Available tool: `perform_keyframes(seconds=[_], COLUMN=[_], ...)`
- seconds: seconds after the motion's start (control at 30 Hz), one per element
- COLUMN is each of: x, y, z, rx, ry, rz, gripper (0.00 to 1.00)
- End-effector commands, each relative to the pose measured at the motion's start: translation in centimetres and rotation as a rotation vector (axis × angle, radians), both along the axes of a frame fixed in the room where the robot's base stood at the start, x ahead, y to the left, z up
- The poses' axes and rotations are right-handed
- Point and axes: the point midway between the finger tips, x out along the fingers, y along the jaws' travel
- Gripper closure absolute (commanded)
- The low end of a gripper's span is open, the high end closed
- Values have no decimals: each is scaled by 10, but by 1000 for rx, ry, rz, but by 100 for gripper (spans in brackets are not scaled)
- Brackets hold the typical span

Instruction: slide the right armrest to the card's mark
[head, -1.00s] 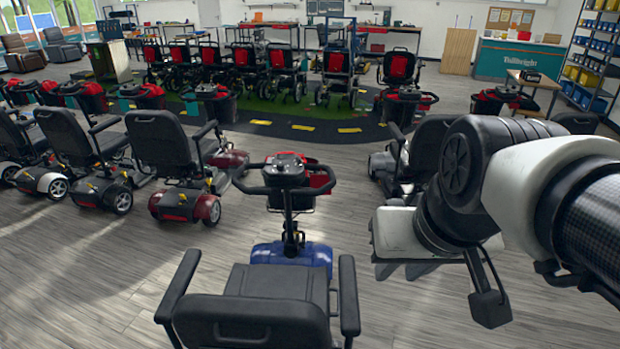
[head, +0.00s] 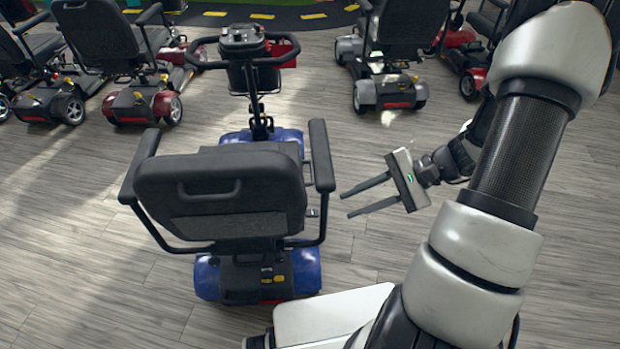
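A blue scooter (head: 262,140) stands just ahead with the back of its black seat (head: 222,190) towards me. Its right armrest (head: 321,156) is a black pad on the right side of the seat, on a bent black tube running down to the seat base. The left armrest (head: 140,166) shows on the other side. My gripper (head: 355,202) is to the right of the right armrest, apart from it, with its two dark fingers spread and pointing left towards the seat. Nothing is between the fingers. I see no card or mark in this view.
A grey scooter (head: 392,60) stands ahead on the right, and a red one (head: 140,97) ahead on the left. Bare wood-look floor lies around the blue scooter.

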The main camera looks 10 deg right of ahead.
Motion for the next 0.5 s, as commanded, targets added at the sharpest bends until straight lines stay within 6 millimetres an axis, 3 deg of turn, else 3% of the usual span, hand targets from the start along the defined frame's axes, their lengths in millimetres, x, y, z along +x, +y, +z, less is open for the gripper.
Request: perform_keyframes(seconds=[0.03, 0.1, 0.3, 0.5], x=[-2, 0, 6, 9], y=[0, 1, -4, -12], z=[-34, -63, -146, -213], rx=[94, 209, 519, 740], ry=[33, 57, 97, 106], rz=[-81, -192, -550, -878], gripper=[73, 73, 73, 73])
